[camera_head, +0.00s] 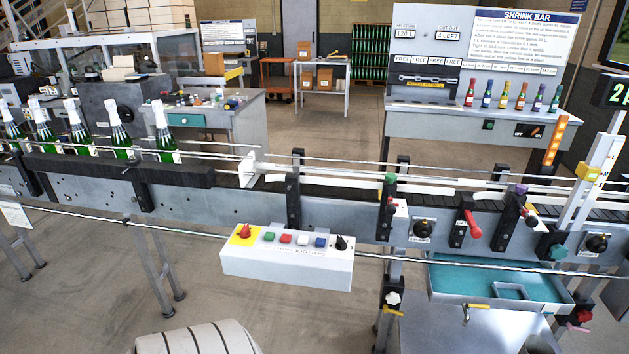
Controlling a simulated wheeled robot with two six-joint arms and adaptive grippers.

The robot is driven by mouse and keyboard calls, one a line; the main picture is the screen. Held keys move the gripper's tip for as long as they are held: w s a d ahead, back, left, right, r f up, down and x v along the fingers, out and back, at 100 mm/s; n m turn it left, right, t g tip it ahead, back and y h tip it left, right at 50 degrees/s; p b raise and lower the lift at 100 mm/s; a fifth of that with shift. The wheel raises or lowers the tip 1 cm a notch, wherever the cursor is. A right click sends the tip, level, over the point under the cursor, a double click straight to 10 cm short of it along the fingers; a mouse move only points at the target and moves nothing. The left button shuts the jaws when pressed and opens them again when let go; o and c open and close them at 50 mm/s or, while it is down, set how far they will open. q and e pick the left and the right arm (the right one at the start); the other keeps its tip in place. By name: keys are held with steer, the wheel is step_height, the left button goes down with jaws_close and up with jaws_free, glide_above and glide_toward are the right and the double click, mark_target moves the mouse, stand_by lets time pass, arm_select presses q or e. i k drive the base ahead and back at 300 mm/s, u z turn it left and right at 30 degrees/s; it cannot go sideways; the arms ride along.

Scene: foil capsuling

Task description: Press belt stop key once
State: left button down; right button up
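A white control box (288,262) is mounted on the front of the conveyor, below the belt. Its top carries a red knob on a yellow patch (243,232), a green button (269,237), a red button (286,239), a white button (303,240), a blue button (320,241) and a black knob (341,243). The lettering near the buttons is too small to read, so I cannot tell from it which one is the belt stop key. Neither gripper is in view.
Green bottles with white tops (117,133) stand on the conveyor at the left. A thin rail (190,231) runs along the conveyor front, near the box. A teal-lined tray (450,279) and several knobs are at the right. The floor in front of the box is partly clear.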

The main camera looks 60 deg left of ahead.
mark_target(285, 237)
steer(key=u, duration=0.7)
steer(key=i, duration=0.85)
steer(key=u, duration=0.9)
